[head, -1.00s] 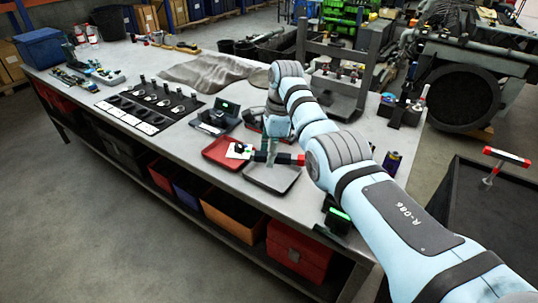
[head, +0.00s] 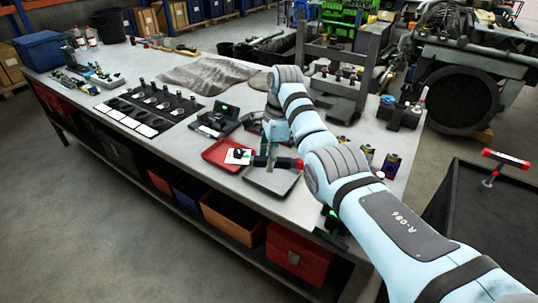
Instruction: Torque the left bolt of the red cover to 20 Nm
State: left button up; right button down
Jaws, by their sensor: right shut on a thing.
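My right gripper (head: 270,157) is over the workbench, above the red tray and the grey tray. It is shut on a dark bar-like tool with a red end (head: 299,163), held roughly level; the gripper and arm partly hide it. An engine (head: 462,80) stands at the back right. I cannot make out the red cover or its left bolt. My left gripper is out of view.
The workbench (head: 70,88) carries a red tray (head: 213,158), a grey tray (head: 272,184), a dark open case (head: 217,121), a grey cloth (head: 205,72) and several small cans (head: 391,165). A press frame (head: 358,75) stands behind my arm. The dark cart (head: 465,205) is at the right.

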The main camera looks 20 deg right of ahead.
jog(key=shift+s+a+n, duration=0.25)
jog(key=shift+s+n, duration=0.15)
jog(key=shift+s, duration=0.1)
jog(key=shift+w+d+r, duration=0.15)
jog(key=shift+w, duration=0.15)
jog(key=shift+w, duration=0.15)
jog(key=shift+w+d, duration=0.25)
jog(key=shift+w, duration=0.1)
jog(key=shift+w+d+m+b, duration=0.2)
jog(key=shift+w+m+b, duration=0.25)
jog(key=shift+b, duration=0.45)
